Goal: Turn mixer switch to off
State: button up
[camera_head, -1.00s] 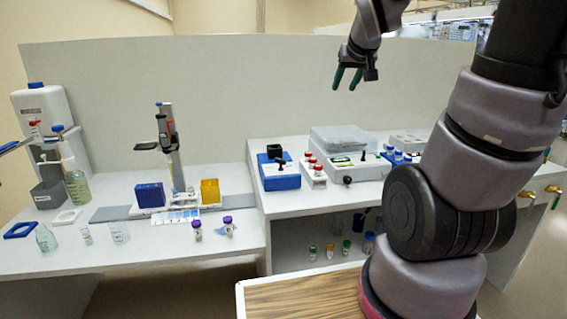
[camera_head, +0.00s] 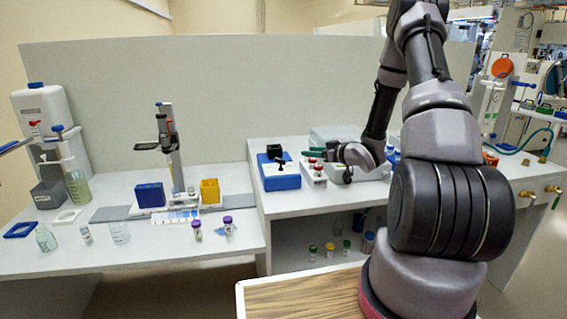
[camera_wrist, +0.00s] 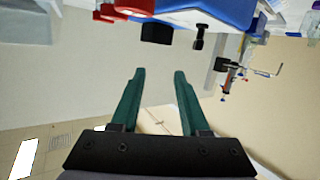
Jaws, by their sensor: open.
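A blue box-shaped device (camera_head: 280,178), which looks like the mixer, stands on the raised bench. It carries a black cup (camera_head: 274,151) and a small black lever-like switch (camera_head: 281,165). In the wrist view the blue device (camera_wrist: 225,12) is at the top edge, inverted, with the black switch (camera_wrist: 199,38) sticking out beside a black block (camera_wrist: 157,33). The switch's exact setting cannot be told. My gripper (camera_head: 306,161) is just right of the device, above the red-capped vials. Its green fingers (camera_wrist: 157,75) are apart with nothing between them.
A white rack with red-capped vials (camera_head: 318,181) stands close right of the blue device, under my gripper. A white device with a clear lid (camera_head: 335,135) is behind my forearm. A stand (camera_head: 170,150) and blue (camera_head: 150,195) and yellow (camera_head: 209,191) boxes are on the lower left bench.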

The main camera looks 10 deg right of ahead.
aim_at(285, 162)
jog(key=s+a+f+n+y, duration=0.1)
jog(key=s+a+f+y, duration=0.2)
jog(key=s+f+y, duration=0.15)
jog(key=shift+h, duration=0.35)
jog(key=x, duration=1)
jog(key=shift+w, duration=0.6)
grip_shut()
